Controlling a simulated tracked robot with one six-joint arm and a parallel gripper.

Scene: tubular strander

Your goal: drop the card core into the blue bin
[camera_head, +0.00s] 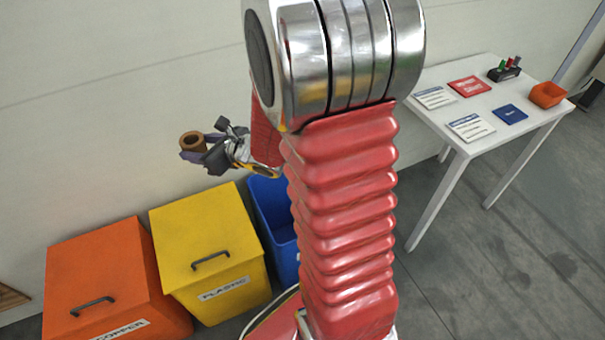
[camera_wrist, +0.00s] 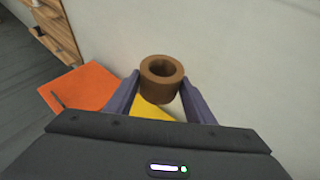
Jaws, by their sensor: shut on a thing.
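The card core (camera_wrist: 160,85) is a short brown hollow tube, held between the two purple fingers of my gripper (camera_wrist: 157,92) in the wrist view. In the head view the core (camera_head: 192,141) shows at the tip of my gripper (camera_head: 193,152), left of my red arm and in front of the wall. My gripper is shut on it, above the bins. The blue bin (camera_head: 265,205) stands on the floor at lower centre, open at the top and partly hidden behind my red arm. The core is up and to the left of it, over the yellow bin's side.
A yellow bin (camera_head: 207,235) labelled PLASTIC and an orange bin (camera_head: 105,275) labelled COPPER, both lidded, stand left of the blue bin. A wooden shelf (camera_wrist: 55,30) shows in the wrist view.

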